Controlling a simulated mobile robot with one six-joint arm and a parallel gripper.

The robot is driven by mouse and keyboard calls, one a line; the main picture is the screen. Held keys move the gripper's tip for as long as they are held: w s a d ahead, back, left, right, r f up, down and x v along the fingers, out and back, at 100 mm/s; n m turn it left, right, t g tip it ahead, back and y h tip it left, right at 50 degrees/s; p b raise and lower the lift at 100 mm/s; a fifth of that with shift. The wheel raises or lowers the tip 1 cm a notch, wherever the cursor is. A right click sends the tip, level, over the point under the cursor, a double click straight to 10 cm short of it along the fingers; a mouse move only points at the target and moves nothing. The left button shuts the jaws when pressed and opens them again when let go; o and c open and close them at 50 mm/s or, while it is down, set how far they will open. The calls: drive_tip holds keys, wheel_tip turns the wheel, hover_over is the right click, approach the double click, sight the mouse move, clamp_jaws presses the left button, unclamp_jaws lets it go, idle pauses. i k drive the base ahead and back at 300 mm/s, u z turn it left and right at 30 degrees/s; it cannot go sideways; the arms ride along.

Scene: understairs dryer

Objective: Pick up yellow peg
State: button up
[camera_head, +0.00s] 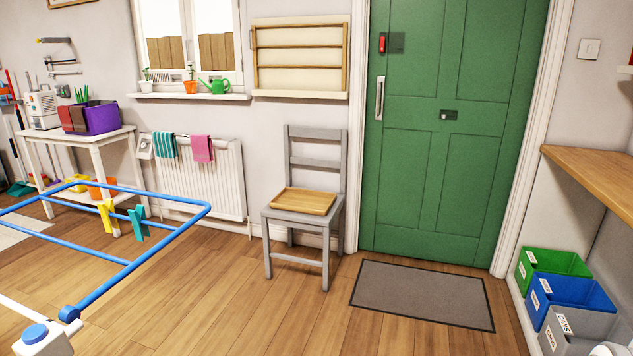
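The yellow peg (106,216) is on a blue rail of the drying rack (158,248) at the left of the head view. It hangs upright, with its ends showing above and below the rail. A teal peg (138,223) is on the same rail, a little to the right and apart from it. The rack's left part is cut off by the frame edge. My gripper is not in view.
A white table (90,142) with a purple box (103,119) stands behind the rack. Bins (570,300) stand right.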

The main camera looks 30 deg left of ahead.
sight(105, 208)
drive_tip(key=i, duration=1.9)
drive_tip(key=u, duration=4.35)
drive_tip(key=i, duration=1)
drive_tip(key=z, duration=0.05)
